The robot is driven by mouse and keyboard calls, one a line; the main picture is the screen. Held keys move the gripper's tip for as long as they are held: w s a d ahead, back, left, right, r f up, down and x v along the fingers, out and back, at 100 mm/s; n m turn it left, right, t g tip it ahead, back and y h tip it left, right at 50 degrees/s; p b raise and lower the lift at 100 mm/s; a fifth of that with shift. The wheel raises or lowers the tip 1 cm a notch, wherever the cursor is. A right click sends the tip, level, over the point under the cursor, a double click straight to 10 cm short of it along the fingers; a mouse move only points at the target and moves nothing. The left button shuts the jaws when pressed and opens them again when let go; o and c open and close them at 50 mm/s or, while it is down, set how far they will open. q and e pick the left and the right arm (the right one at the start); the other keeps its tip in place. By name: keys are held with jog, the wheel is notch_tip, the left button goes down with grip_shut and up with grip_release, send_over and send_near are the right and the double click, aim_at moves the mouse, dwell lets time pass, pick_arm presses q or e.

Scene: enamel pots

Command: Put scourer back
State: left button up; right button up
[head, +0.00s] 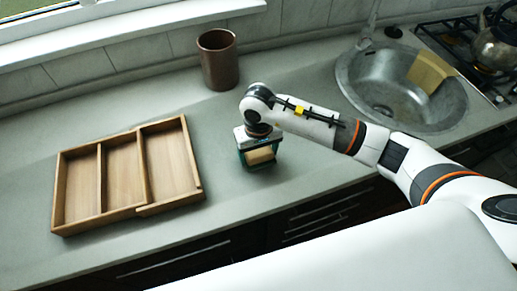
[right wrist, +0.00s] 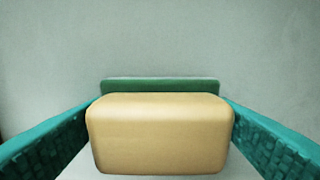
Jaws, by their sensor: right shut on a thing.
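The scourer (head: 261,155) is a tan sponge block with a green layer. In the head view my right gripper (head: 259,158) points down with it over the counter, right of the wooden tray. In the right wrist view the scourer (right wrist: 160,135) sits between the two teal fingers, with its green side (right wrist: 160,85) toward the far edge. The right gripper is shut on it. I cannot tell whether the scourer touches the counter. My left gripper is not in view.
A wooden tray (head: 145,209) with three compartments, all empty, lies at left. A brown cup (head: 218,60) stands at the back. At right is a round metal sink (head: 365,97) with a tan slab (head: 430,70) in it, then a hob with a kettle (head: 495,45).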

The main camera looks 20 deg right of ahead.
aim_at(259, 150)
jog(key=shift+f, duration=0.15)
jog(key=o, duration=0.9)
jog(key=shift+r, duration=0.35)
notch_tip(259, 150, up, 10)
jog(key=b, duration=0.3)
jog(key=shift+r, duration=0.85)
